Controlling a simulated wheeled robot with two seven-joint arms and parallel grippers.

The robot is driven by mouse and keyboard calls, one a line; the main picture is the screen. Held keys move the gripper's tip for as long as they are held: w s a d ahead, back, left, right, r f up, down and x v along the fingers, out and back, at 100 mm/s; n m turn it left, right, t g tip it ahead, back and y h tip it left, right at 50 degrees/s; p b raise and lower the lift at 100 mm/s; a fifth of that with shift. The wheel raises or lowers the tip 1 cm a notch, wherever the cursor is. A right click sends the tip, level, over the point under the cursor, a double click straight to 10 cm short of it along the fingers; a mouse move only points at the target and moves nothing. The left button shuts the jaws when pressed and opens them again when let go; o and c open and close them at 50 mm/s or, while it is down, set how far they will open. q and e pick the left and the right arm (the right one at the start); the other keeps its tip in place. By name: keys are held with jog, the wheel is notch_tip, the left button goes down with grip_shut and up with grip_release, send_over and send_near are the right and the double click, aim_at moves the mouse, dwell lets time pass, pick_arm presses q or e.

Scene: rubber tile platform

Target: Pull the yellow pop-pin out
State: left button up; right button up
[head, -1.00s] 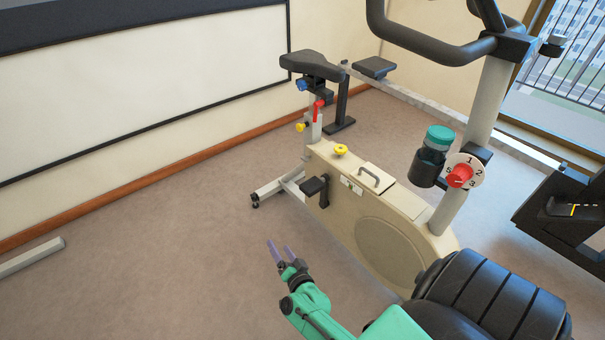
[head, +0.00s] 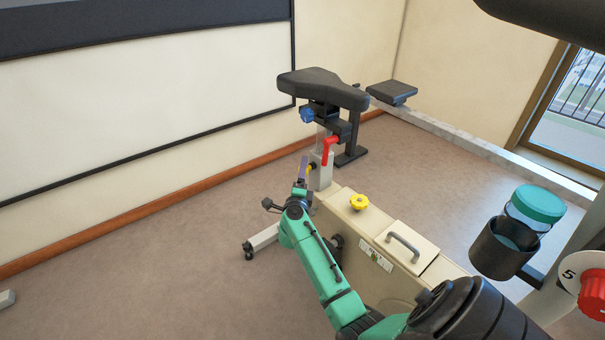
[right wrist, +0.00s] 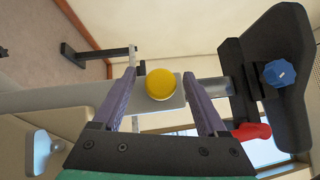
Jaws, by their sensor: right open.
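The yellow pop-pin (head: 312,168) sits on the seat post of the exercise bike, low below the seat, partly hidden behind my gripper in the head view. In the right wrist view its round yellow head (right wrist: 160,84) faces me between my two purple fingers. My right gripper (head: 304,168) is open, with a finger on each side of the pin head (right wrist: 160,76) and a gap visible on both sides. How deep the fingers reach past the head is hard to tell. My left gripper is not in view.
A red lever (head: 329,147) and a blue knob (head: 307,115) are above the pin, under the black seat (head: 322,88). Another yellow knob (head: 359,201) is on the bike's beige body. A bottle (head: 537,205) stands in a holder at right.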

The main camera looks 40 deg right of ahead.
jog(key=shift+w+d, duration=0.15)
jog(key=shift+d, duration=0.05)
jog(key=shift+r, duration=0.1)
grip_shut()
jog(key=shift+a, duration=0.1)
dwell(1.1)
